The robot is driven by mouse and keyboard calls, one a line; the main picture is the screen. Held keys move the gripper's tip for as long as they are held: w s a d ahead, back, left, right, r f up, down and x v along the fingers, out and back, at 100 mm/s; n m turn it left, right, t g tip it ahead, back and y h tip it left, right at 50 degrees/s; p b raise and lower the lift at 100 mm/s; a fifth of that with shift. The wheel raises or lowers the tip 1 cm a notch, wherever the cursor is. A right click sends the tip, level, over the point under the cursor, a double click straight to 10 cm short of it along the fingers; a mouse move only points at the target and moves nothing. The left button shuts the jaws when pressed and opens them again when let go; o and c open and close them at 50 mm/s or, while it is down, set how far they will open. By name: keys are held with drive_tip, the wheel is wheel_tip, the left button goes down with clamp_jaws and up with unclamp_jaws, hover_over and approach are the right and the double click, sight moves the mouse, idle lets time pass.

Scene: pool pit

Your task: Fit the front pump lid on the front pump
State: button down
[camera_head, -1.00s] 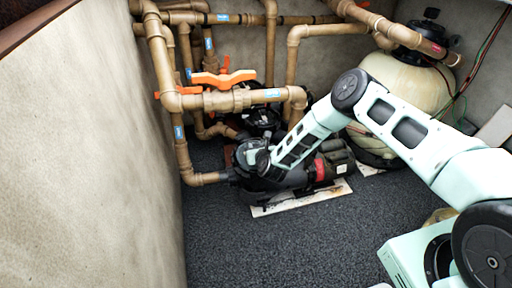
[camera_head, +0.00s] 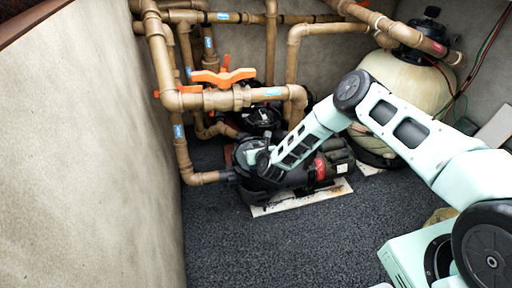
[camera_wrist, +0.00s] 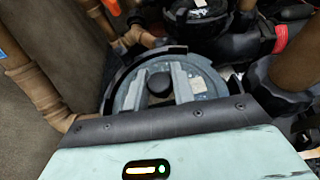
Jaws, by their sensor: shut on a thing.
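The front pump (camera_head: 300,178) is a dark pump with a red band, on a white base plate on the floor at the end of the pipework. My gripper (camera_head: 266,162) is right over its round pot. In the wrist view my gripper (camera_wrist: 160,86) is shut on the black knob of the front pump lid (camera_wrist: 205,82), a round grey-blue disc. The lid lies inside or just above the dark notched ring of the pump pot (camera_wrist: 172,52). Whether it is fully seated cannot be told. My gripper body hides the near side of the lid and ring.
Brown pipes with an orange valve handle (camera_head: 223,77) stand close behind and left of the pump. A second pump (camera_head: 262,118) sits behind. A large beige tank (camera_head: 405,80) stands at the back right. The left wall (camera_head: 90,150) is near; the floor in front is clear.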

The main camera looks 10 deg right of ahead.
drive_tip(key=shift+f, duration=0.1)
idle(0.4)
drive_tip(key=c, duration=1.1)
unclamp_jaws()
drive_tip(key=shift+r+p, duration=0.35)
drive_tip(key=shift+r, duration=0.35)
drive_tip(key=shift+r, duration=0.1)
drive_tip(key=shift+r+p, duration=0.45)
drive_tip(key=shift+r, duration=0.15)
